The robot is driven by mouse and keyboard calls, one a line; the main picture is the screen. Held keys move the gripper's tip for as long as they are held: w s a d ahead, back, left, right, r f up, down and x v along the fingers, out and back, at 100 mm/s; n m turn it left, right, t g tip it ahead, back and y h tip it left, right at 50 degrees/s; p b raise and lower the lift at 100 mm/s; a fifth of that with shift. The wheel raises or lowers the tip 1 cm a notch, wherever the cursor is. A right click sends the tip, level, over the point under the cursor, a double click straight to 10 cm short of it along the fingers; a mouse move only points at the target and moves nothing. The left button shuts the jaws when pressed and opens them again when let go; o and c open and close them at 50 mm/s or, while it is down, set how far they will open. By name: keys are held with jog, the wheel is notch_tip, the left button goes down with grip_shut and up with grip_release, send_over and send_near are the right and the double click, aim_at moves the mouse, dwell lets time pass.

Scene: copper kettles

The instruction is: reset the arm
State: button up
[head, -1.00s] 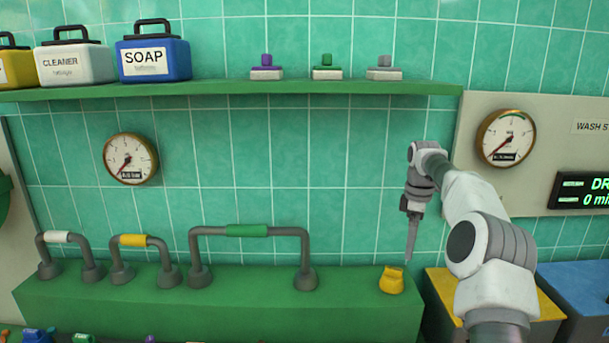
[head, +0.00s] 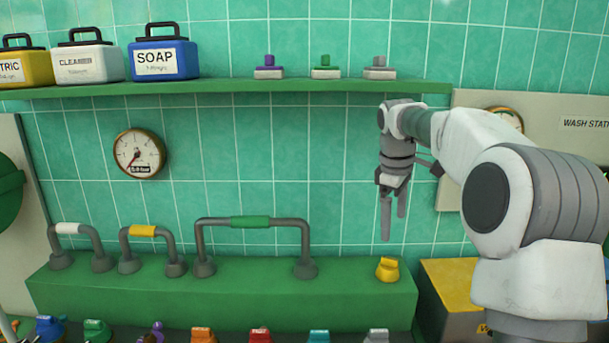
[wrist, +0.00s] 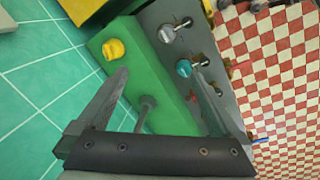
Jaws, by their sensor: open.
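My gripper (head: 393,218) hangs from my bent arm in front of the tiled wall in the head view. Its fingers point down, spread apart with nothing between them. It is above the green bench (head: 250,295), apart from it. A yellow knob (head: 387,269) stands on the bench just below the fingertips. In the wrist view, the two fingers (wrist: 168,92) are spread wide at the left and right, with the green bench and the yellow knob (wrist: 113,49) beyond them.
Handles with white (head: 67,228), yellow (head: 142,231) and green (head: 249,222) grips stand on the bench. A shelf (head: 230,89) above holds canisters and three small buttons. Several coloured knobs line the front below. A yellow-topped box (head: 447,281) stands at the right.

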jog(key=s+a+r+m+t, duration=0.1)
jog(key=s+a+r+m, duration=0.15)
jog(key=s, duration=0.65)
jog(key=s+a+r+m+t, duration=0.1)
jog(key=s+a+r+m, duration=0.15)
jog(key=s, duration=0.55)
jog(key=s+f+m+t, duration=0.1)
jog(key=s+f+m, duration=0.2)
jog(key=s, duration=0.5)
jog(key=s+f+m+t+y, duration=0.1)
jog(key=s+f, duration=0.3)
jog(key=s, duration=0.5)
jog(key=shift+a+f+m, duration=0.35)
jog(key=shift+a+m, duration=0.05)
jog(key=shift+m, duration=0.5)
